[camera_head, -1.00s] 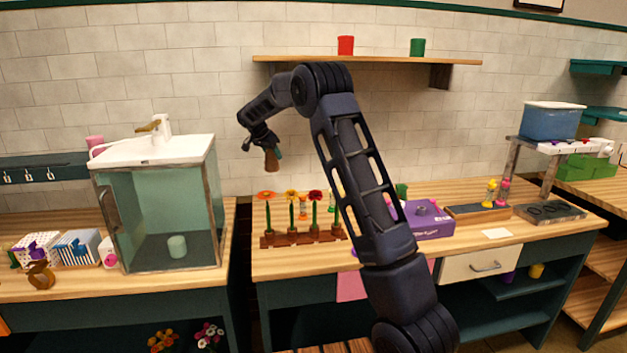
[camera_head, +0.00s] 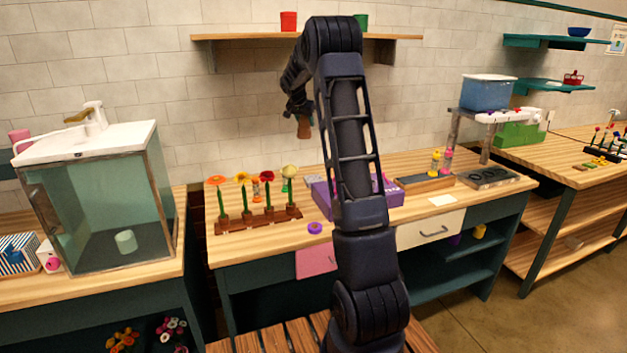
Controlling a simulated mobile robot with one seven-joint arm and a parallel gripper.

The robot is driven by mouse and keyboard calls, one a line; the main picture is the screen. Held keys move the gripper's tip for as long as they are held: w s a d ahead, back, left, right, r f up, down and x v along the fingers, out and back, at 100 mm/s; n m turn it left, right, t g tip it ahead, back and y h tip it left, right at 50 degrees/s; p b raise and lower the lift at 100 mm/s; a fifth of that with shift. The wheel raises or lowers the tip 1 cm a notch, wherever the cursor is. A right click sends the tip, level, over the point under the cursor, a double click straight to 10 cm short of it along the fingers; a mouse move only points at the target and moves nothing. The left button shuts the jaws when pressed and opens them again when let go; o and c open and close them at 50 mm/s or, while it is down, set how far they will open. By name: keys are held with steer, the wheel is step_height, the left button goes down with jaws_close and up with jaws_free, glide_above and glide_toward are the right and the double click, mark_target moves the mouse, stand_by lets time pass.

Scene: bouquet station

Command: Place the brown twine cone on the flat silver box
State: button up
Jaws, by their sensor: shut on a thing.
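My gripper (camera_head: 300,112) hangs fingers-down above the back of the middle bench and is shut on the brown twine cone (camera_head: 304,128). The cone is held in the air, well clear of the bench, left of my raised arm. A flat grey box (camera_head: 487,178) with dark round shapes on top lies at the right end of the bench; it may be the flat silver box, but I cannot tell for sure. My gripper is far to its left and higher.
A flower rack (camera_head: 258,220) and a purple box (camera_head: 322,198), partly hidden by my arm, stand on the bench. A wooden tray (camera_head: 425,184) lies beside the grey box. A riser with a blue tub (camera_head: 487,93) stands behind. A wall shelf (camera_head: 230,37) hangs above my gripper.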

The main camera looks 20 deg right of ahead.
steer(key=d, duration=0.3)
glide_above(314, 177)
step_height(314, 177, down, 20)
steer(key=shift+r, duration=0.2)
stand_by(0.3)
steer(key=o, duration=1)
steer(key=shift+f, duration=0.1)
